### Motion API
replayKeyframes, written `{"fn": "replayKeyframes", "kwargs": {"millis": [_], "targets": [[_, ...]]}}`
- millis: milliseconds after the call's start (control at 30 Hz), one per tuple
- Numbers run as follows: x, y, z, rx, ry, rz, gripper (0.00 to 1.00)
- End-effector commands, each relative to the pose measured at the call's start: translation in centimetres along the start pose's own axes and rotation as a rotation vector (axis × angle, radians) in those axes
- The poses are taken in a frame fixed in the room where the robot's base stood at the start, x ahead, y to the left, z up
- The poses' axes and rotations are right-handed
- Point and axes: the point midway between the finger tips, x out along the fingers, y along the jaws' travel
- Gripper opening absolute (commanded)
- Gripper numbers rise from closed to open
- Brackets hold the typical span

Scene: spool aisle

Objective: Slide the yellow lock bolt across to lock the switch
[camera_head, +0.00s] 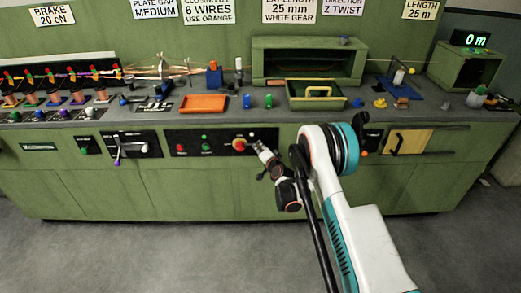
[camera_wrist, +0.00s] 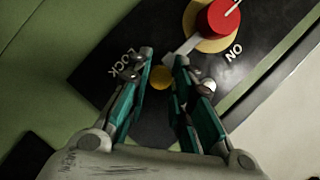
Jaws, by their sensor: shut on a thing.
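The yellow lock bolt (camera_wrist: 161,78) shows as a small round yellow knob between my fingers in the wrist view. My gripper (camera_wrist: 165,60) has one finger on each side of it and is shut on it. The LOCK label lies left of the fingers. The red rotary switch (camera_wrist: 218,17) on its yellow plate (camera_wrist: 202,40) is just beyond the fingertips, with an ON label below right. A pale grey bar runs from the yellow plate towards the fingertips. In the head view my gripper (camera_head: 257,147) is at the panel beside the red switch (camera_head: 239,144); the bolt is hidden there.
The black panel (camera_head: 208,142) also carries a red and a green button. A lever panel (camera_head: 131,147) is to its left, a wooden door (camera_head: 408,141) to its right. The bench top (camera_head: 225,112) above holds an orange tray (camera_head: 204,103) and small parts. The floor in front is clear.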

Motion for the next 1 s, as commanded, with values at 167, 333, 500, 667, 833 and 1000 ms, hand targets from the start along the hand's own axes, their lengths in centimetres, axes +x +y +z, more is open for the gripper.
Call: {"fn": "replayKeyframes", "kwargs": {"millis": [167,333,500,667,833,1000], "targets": [[0.1,-0.2,0.2,0.001,-0.004,-0.001,0.29],[0.0,-0.1,0.2,0.001,-0.003,-0.001,0.41],[0.0,-0.1,0.1,0.001,-0.002,-0.001,0.41],[-0.8,-0.1,0.1,0.001,-0.002,0.000,0.41],[-3.4,-0.1,0.1,0.000,-0.003,0.000,0.41],[-6.0,-0.1,0.1,0.001,-0.003,0.000,0.41]]}}
